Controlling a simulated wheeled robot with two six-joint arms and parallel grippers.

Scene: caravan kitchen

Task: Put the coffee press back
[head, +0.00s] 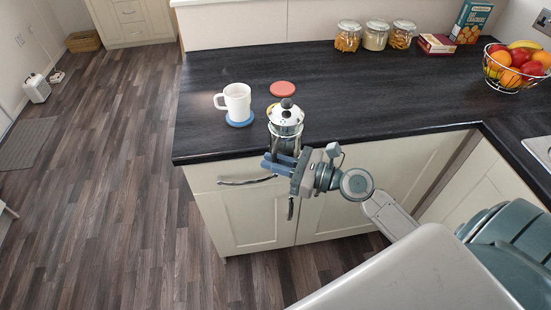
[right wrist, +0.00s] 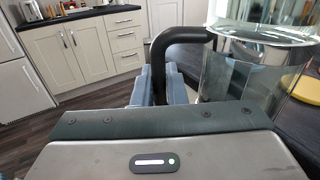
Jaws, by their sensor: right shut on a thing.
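The coffee press (head: 285,118), a glass jug with a chrome top and black knob, is upright at the counter's front edge. My right gripper (head: 279,163) is shut on its black handle (right wrist: 163,48), which shows between the blue fingers in the right wrist view. The glass body (right wrist: 238,72) is to the right of the fingers there. The base of the press is hidden in the head view, so I cannot tell whether it touches the counter. A bare red coaster (head: 283,89) lies just behind the press. My left gripper is not in view.
A white mug (head: 236,101) stands on a blue coaster (head: 240,122) left of the press. Several jars (head: 375,36), boxes (head: 437,44) and a wire fruit bowl (head: 514,85) stand farther back and right. The dark counter (head: 380,95) between is clear.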

